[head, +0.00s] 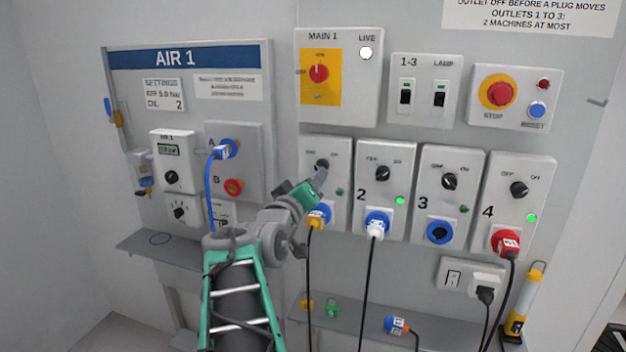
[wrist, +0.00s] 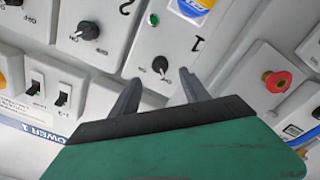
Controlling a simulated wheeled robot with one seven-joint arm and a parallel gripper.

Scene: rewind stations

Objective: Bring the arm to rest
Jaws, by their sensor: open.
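My arm (head: 262,235) reaches up to the panel of outlet 1. My gripper (head: 322,178) is in front of that panel, just below its black knob (head: 321,164). In the wrist view, my gripper (wrist: 160,84) is open, its two grey fingers apart with nothing between them. The knob of outlet 1 (wrist: 160,65) shows just beyond the fingertips, and it looks clear of them. The gripper and wrist hide part of outlet 1's panel in the head view.
Outlet 1 has a yellow plug (head: 316,219), outlet 2 a white plug (head: 375,231), outlet 4 a red plug (head: 506,244). Outlet 3's socket (head: 439,232) is empty. The AIR 1 board (head: 258,80) with a blue hose (head: 209,195) is left of my gripper. A shelf (head: 455,333) lies below.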

